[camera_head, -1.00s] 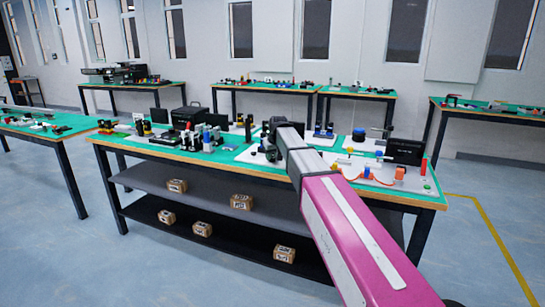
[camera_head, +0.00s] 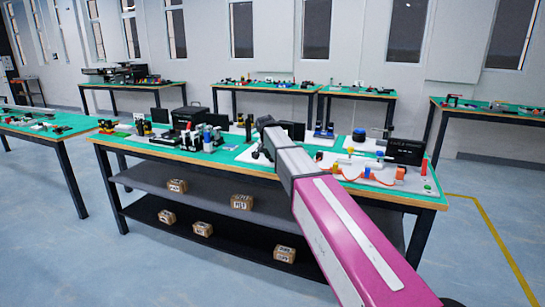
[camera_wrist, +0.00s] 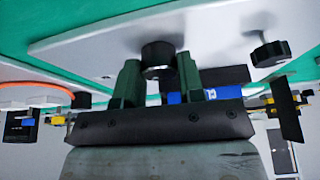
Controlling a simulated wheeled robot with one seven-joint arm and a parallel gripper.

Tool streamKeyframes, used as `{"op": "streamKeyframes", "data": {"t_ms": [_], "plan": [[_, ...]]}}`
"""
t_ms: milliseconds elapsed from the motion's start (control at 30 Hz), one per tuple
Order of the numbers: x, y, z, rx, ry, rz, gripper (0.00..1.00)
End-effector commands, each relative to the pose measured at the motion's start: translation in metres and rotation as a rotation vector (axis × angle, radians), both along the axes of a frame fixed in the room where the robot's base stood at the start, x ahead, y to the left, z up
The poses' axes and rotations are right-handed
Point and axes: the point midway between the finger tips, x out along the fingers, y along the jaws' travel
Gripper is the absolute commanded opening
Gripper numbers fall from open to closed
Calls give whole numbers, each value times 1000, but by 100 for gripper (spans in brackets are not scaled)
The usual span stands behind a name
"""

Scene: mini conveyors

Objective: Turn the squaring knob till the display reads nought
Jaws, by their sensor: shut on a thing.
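In the wrist view, a round black knob (camera_wrist: 158,54) stands on a pale plate (camera_wrist: 95,42), between the two green fingers of my gripper (camera_wrist: 158,76). The fingers are shut on this knob. A second black knob (camera_wrist: 270,48), with a lobed rim, stands apart on the right. I cannot tell which screen is the squaring display.
The green-topped bench (camera_head: 250,170) carries several black devices left of my arm. On the right are a black box (camera_head: 405,151), an orange cable and a red post (camera_head: 424,167). Small cartons (camera_head: 241,202) lie on the shelves below. Blue floor is open in front.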

Motion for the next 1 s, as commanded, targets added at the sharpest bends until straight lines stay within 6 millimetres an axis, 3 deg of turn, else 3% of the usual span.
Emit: {"op": "streamKeyframes", "data": {"t_ms": [600, 1000], "plan": [[2, 2, 0, -1, 1, -540, 12], [2, 2, 0, 2, 2, -707, 12]]}}
